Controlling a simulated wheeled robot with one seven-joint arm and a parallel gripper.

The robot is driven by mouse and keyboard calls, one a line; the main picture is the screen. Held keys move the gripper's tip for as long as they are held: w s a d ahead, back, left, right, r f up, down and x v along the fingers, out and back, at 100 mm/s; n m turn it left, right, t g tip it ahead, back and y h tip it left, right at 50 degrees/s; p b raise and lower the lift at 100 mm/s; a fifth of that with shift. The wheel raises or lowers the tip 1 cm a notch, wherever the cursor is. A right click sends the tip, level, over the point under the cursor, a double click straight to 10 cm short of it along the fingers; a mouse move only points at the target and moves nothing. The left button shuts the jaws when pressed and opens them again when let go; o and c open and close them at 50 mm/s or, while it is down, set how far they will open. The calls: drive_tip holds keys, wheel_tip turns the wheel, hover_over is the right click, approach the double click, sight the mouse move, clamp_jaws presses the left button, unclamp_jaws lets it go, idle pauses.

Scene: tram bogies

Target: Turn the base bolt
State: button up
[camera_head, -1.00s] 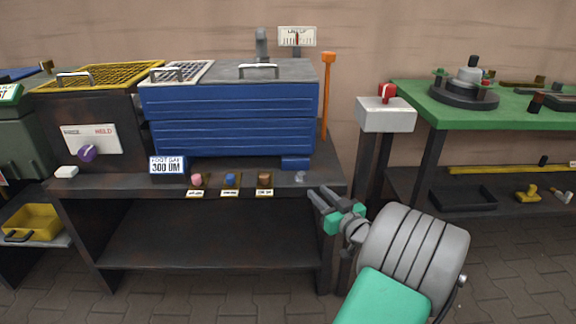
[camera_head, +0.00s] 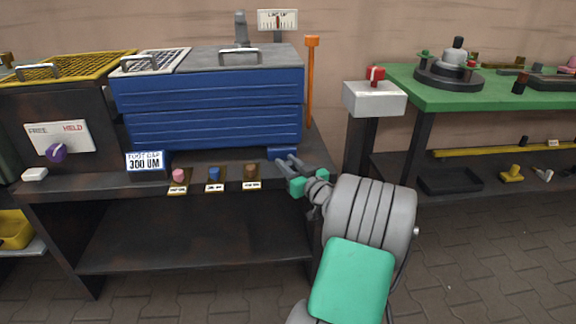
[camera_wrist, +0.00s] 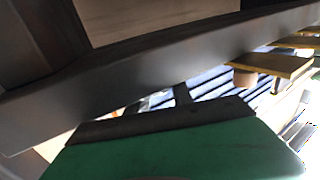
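The blue ribbed machine (camera_head: 215,105) stands on the dark bench, and a small blue foot block (camera_head: 283,153) is at its lower right. A "FOOT GAP 300 UM" sign (camera_head: 145,163) stands at its lower left. My gripper (camera_head: 284,162) is over the bench's right end, right by the foot block, with its two fingers a little apart. I see nothing between them. I cannot make out the base bolt; my gripper covers that spot. In the wrist view the ribbed blue machine (camera_wrist: 209,83) shows behind dark parts and my green gripper body.
Pink (camera_head: 178,175), blue (camera_head: 214,174) and brown (camera_head: 250,171) knobs line the bench's front edge (camera_head: 120,190). An orange-topped post (camera_head: 311,80) stands behind. A grey box with a red switch (camera_head: 375,96) and a green table (camera_head: 450,97) are to the right.

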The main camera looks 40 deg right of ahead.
drive_tip(key=shift+c, duration=0.4)
clamp_jaws()
